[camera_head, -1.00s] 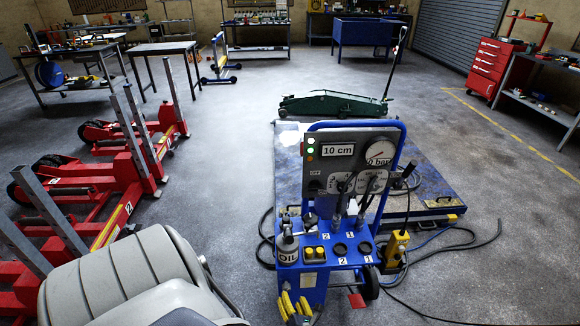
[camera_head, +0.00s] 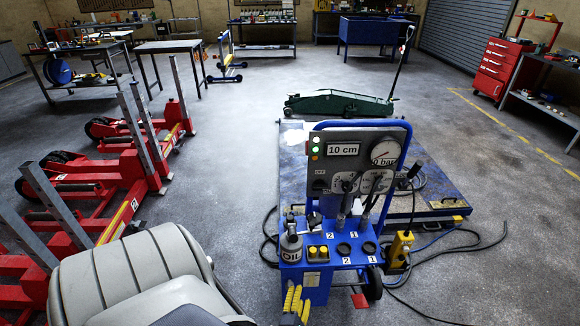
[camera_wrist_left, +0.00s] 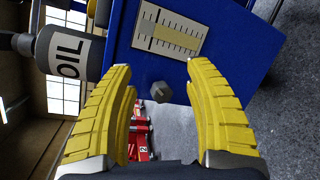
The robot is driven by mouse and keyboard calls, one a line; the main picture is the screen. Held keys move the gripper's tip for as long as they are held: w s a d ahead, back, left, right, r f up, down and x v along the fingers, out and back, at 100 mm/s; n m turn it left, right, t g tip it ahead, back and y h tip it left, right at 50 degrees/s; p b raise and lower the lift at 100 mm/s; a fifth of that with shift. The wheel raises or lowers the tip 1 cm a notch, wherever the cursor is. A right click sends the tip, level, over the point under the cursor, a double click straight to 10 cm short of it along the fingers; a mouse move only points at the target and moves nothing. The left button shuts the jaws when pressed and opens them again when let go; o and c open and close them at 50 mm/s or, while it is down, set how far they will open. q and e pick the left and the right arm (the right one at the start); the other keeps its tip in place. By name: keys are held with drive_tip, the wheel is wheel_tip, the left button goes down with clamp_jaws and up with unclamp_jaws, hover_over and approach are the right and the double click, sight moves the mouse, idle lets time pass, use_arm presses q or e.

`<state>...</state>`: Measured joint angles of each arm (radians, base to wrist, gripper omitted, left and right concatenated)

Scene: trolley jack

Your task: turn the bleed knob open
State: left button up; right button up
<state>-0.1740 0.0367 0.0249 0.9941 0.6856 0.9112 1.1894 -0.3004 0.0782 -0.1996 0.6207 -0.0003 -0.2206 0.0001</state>
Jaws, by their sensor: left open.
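The blue pump cart (camera_head: 309,277) stands in the middle of the head view with its grey gauge panel (camera_head: 322,175). In the left wrist view, a small grey faceted knob (camera_wrist_left: 161,91), which looks like the bleed knob, sticks out from the blue tank wall (camera_wrist_left: 222,72) beside a level scale (camera_wrist_left: 171,33). The knob is hidden in the head view. My left gripper (camera_head: 297,304) is low in front of the cart. In the left wrist view its yellow fingers (camera_wrist_left: 162,100) are open, one on each side of the knob, with gaps showing. My right gripper is out of view.
A grey OIL bottle (camera_head: 291,247) stands on the cart's left side; it also shows in the left wrist view (camera_wrist_left: 68,50). A yellow pedal or pendant (camera_head: 400,248) and cables lie right of the cart. Red lifts (camera_head: 118,178) stand at left, a green trolley jack (camera_head: 338,103) behind.

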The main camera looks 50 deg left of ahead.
use_arm(q)
drive_tip(key=s+d+f+m+g+h, duration=0.1)
drive_tip(key=s+d+f+m+h, duration=0.4)
drive_tip(key=m, duration=0.4)
drive_tip(key=s+d+f+m+g+h, duration=0.25)
drive_tip(key=d+f+m+h, duration=0.3)
drive_tip(key=f+m, duration=0.3)
drive_tip(key=s+a+f+m+g, duration=0.2)
drive_tip(key=s+f+m+g, duration=0.1)
drive_tip(key=s+f+m, duration=0.4)
drive_tip(key=s+a+m+g+y, duration=0.2)
drive_tip(key=s+a+m+y, duration=0.4)
drive_tip(key=s+a, duration=0.65)
drive_tip(key=w+a+r+m+t, duration=0.2)
drive_tip(key=a+r+m, duration=0.2)
drive_tip(key=a+m, duration=0.25)
drive_tip(key=m+t+h, duration=0.3)
drive_tip(key=m+t, duration=0.7)
drive_tip(key=m, duration=0.1)
approach(290, 285)
drive_tip(key=w+f, duration=0.1)
drive_tip(key=w, duration=0.2)
drive_tip(key=w+a, duration=0.1)
drive_tip(key=w, duration=0.2)
drive_tip(key=w+f, duration=0.1)
drive_tip(key=w, duration=0.2)
drive_tip(key=shift+w+a+f, duration=0.15)
drive_tip(key=shift+w+f, duration=0.2)
